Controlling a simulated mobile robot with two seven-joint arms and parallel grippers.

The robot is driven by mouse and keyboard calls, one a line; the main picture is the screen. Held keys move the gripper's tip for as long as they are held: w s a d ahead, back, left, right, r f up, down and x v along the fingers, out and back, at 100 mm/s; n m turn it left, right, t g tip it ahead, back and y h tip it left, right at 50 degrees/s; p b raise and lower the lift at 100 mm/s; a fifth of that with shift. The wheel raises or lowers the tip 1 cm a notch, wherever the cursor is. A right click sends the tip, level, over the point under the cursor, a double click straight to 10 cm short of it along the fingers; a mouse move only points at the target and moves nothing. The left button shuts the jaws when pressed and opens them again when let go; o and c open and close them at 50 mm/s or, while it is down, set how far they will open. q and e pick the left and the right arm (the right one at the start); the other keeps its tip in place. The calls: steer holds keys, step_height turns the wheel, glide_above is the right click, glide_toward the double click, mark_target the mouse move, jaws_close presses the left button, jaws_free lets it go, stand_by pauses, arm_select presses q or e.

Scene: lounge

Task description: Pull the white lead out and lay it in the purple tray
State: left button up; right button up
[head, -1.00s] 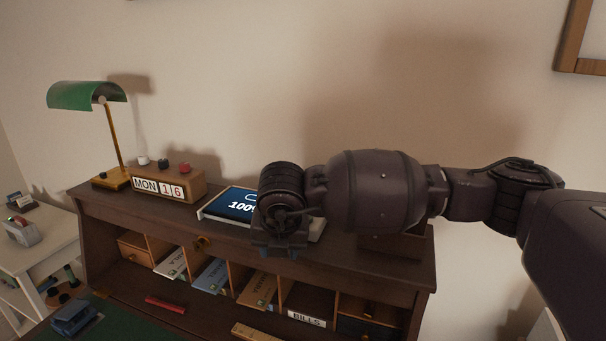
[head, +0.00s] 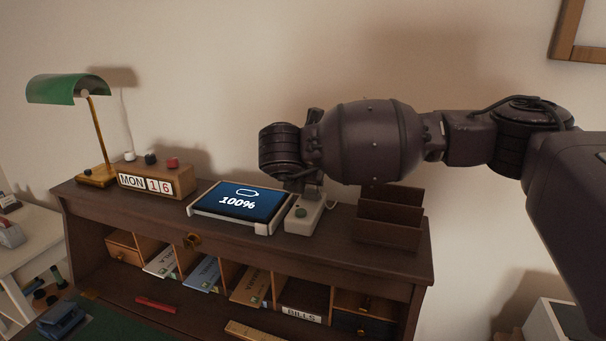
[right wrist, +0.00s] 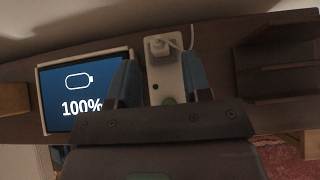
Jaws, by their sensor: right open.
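The white lead's plug (right wrist: 158,46) sits in the far end of a pale socket box (right wrist: 155,92) in the right wrist view. Its white cable (right wrist: 190,35) curls off to the right. In the head view the socket box (head: 303,217) stands on the desk top right of the tablet, and my arm hides most of the plug. My right gripper (right wrist: 160,65) is open, its blue fingers on either side of the box in that view, nothing between them clearly gripped. My left gripper is out of view. I see no purple tray.
A tablet (head: 238,201) reading 100% rests in a white stand left of the box. A dark wooden letter rack (head: 389,222) stands to the right. A date block (head: 158,182) and green lamp (head: 69,89) are at the left. Pigeonholes with envelopes lie below.

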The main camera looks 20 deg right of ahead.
mark_target(311, 192)
steer(key=shift+w+d+f, duration=0.25)
steer(key=shift+w+f, duration=0.1)
steer(key=shift+f, duration=0.05)
steer(key=shift+b+x, duration=1.05)
steer(key=shift+x, duration=0.15)
steer(key=shift+w+d+f, duration=0.15)
steer(key=shift+w+f, duration=0.15)
arm_select(q)
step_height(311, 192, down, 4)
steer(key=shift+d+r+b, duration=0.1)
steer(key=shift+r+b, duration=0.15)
steer(key=shift+b, duration=0.1)
arm_select(e)
steer(key=shift+w, duration=0.1)
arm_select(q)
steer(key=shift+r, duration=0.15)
arm_select(e)
steer(key=shift+d, duration=0.1)
jaws_close()
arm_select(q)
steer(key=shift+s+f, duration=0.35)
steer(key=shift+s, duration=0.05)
